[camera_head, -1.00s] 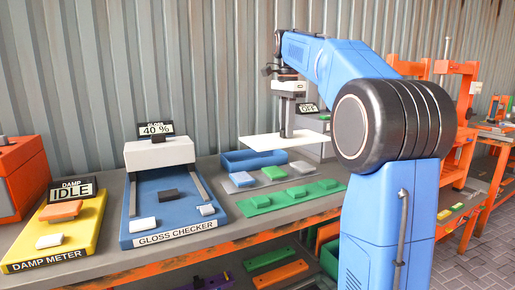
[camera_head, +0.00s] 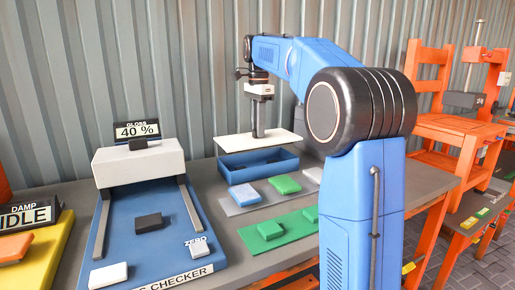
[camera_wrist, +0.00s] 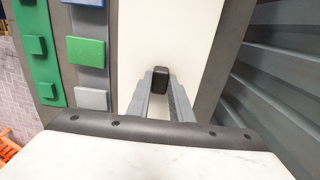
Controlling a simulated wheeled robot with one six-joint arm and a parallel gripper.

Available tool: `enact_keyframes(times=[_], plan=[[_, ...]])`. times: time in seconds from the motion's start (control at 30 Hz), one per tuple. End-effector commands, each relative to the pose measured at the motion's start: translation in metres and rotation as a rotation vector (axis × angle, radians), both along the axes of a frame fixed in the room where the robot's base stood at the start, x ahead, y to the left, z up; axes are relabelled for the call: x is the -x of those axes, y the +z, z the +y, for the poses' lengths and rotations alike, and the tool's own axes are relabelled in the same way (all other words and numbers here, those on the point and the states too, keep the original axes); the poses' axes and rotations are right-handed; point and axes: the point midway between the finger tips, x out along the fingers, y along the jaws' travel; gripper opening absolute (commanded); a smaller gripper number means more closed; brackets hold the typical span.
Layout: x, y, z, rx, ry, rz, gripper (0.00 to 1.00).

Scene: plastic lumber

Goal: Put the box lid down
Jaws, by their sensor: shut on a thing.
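The box lid (camera_head: 234,144) is a flat white panel with a dark knob (camera_wrist: 159,77) at its middle. My gripper (camera_head: 258,133) is above it, shut on the knob, and holds the lid level. In the wrist view my gripper's fingers (camera_wrist: 162,92) close around the knob, and the lid (camera_wrist: 131,47) spreads beneath them. The open blue box (camera_head: 262,170) stands on the bench below and behind the lid's near edge in the head view. A gap shows between the lid and the box. The box is mostly hidden in the wrist view.
A grey strip (camera_head: 235,209) with coloured blocks and a green mat (camera_head: 252,241) lie in front of the box. The blue gloss checker (camera_head: 168,247) stands left, reading 40 %. The damp meter (camera_head: 60,232) is farther left. A corrugated wall (camera_head: 60,80) rises behind.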

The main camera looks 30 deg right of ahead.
Motion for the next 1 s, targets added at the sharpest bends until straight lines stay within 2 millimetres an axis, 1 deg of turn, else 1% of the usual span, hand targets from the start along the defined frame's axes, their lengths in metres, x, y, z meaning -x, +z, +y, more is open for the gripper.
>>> enact_keyframes(times=[0.03, 0.1, 0.33, 0.5, 0.6, 0.97, 1.0], plan=[[0.001, -0.008, 0.0, 0.0, 0.0, 0.001, 0.0], [0.0, -0.016, 0.0, 0.0, 0.0, 0.001, 0.0], [0.0, -0.03, 0.0, 0.0, 0.0, 0.001, 0.0], [0.0, -0.052, 0.0, 0.0, 0.0, 0.002, 0.0], [0.0, -0.062, 0.0, 0.0, 0.0, 0.0, 0.0], [0.0, -0.066, 0.0, 0.0, 0.0, 0.0, 0.0], [0.0, -0.066, 0.0, 0.0, 0.0, 0.001, 0.24]])
